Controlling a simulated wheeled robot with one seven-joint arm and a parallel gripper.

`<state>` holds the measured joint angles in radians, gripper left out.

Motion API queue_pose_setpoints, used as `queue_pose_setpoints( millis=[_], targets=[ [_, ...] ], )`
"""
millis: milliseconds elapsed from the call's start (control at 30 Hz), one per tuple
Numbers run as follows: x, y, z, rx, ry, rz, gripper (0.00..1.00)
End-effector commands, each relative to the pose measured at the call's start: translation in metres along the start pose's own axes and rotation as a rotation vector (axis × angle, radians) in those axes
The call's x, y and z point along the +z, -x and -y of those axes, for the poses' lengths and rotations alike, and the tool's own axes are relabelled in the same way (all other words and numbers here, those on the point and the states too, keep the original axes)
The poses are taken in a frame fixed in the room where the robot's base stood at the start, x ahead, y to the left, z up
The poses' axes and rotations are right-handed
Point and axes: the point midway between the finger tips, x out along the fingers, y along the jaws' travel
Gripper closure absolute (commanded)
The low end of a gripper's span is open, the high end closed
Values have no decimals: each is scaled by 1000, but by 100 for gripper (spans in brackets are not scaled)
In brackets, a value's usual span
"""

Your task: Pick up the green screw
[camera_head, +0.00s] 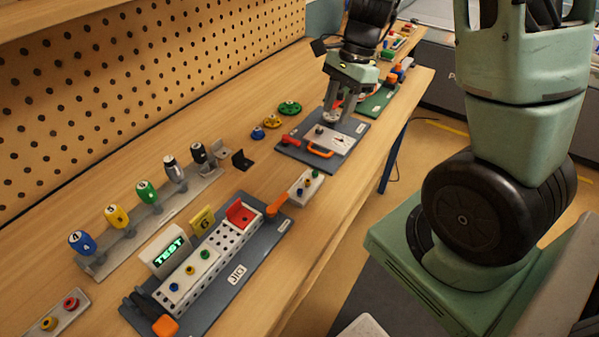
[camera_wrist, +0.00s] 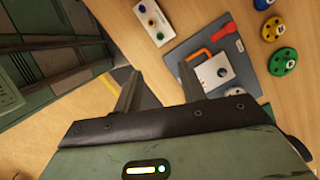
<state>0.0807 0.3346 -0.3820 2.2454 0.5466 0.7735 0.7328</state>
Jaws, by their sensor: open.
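A green screw (camera_head: 204,254) stands in a row with a yellow and a blue one on the white block of the grey board (camera_head: 262,247) in the foreground. My gripper (camera_head: 338,117) is open and points down over the far grey panel, well beyond the foreground screws. In the wrist view its fingers (camera_wrist: 160,88) are apart with nothing between them.
The grey panel (camera_head: 293,150) carries an orange handle and a red lever. Yellow, blue and green discs (camera_head: 290,108) lie left of it. A rack (camera_head: 150,226) of numbered screwdrivers stands before the pegboard (camera_head: 150,80). More parts lie at the bench's far end.

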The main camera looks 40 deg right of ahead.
Motion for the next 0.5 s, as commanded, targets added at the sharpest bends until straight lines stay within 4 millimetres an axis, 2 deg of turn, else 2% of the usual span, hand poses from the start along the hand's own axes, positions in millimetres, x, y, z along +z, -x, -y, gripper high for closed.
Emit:
queue_pose_setpoints(
  millis=[167,500],
  targets=[
    [-2,-27,-2,6,-9,0,59],
    [-1,-97,-1,5,-5,1,59]
  ],
)
